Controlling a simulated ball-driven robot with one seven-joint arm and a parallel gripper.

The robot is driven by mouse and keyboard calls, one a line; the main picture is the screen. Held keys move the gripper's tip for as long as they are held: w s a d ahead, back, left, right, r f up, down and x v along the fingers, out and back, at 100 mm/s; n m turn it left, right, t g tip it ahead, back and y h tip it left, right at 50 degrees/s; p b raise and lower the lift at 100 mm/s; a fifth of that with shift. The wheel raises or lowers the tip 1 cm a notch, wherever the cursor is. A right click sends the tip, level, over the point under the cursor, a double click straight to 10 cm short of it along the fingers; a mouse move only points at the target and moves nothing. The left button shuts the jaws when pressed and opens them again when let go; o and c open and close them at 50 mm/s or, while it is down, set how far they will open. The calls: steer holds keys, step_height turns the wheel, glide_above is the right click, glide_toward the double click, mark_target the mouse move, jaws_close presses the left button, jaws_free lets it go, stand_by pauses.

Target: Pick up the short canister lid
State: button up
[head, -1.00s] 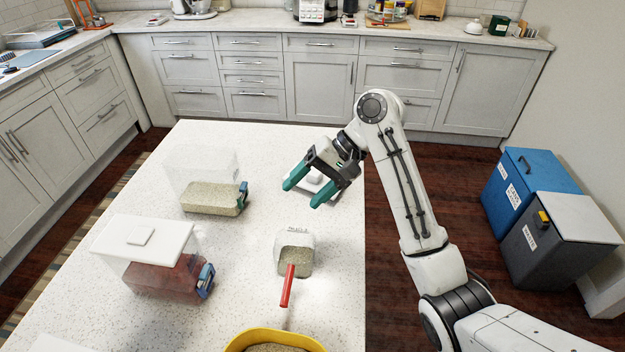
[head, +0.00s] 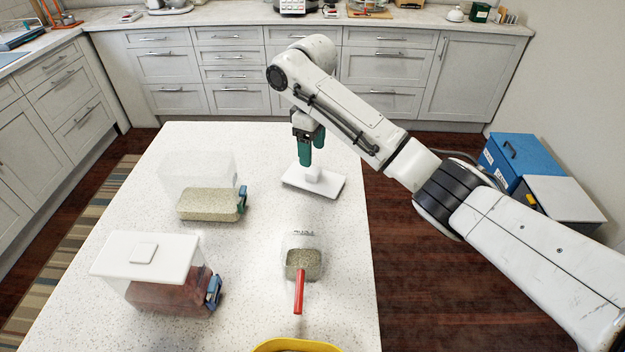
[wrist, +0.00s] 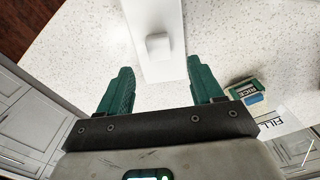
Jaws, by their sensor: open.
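A loose white lid (head: 298,183) with a raised square knob (head: 313,174) lies flat near the far right part of the counter. It also shows in the wrist view (wrist: 152,15), with its knob (wrist: 158,45) ahead of the gap between my fingers. My gripper (head: 308,160) points down above the lid with its teal fingers apart. It is empty in the wrist view (wrist: 160,70), where the knob is clear of both fingers. How high the fingertips are above the knob is hard to tell.
An open clear canister with grain (head: 208,204) stands left of the lid. A canister of reddish contents with a white lid (head: 168,285) is nearer. A red-handled scoop (head: 299,291) and yellow bowl (head: 290,345) are in front. Counter around the loose lid is clear.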

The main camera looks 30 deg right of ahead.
mark_target(314, 170)
steer(key=shift+s+d+f+p, duration=0.1)
steer(key=shift+f+p, duration=0.2)
steer(key=shift+f, duration=1.35)
steer(key=shift+d+f+p, duration=0.1)
steer(key=shift+f+p, duration=0.2)
steer(key=shift+f, duration=1.3)
steer(key=shift+c, duration=0.4)
steer(key=c, duration=1)
steer(key=shift+c, duration=0.5)
steer(key=shift+r, duration=0.1)
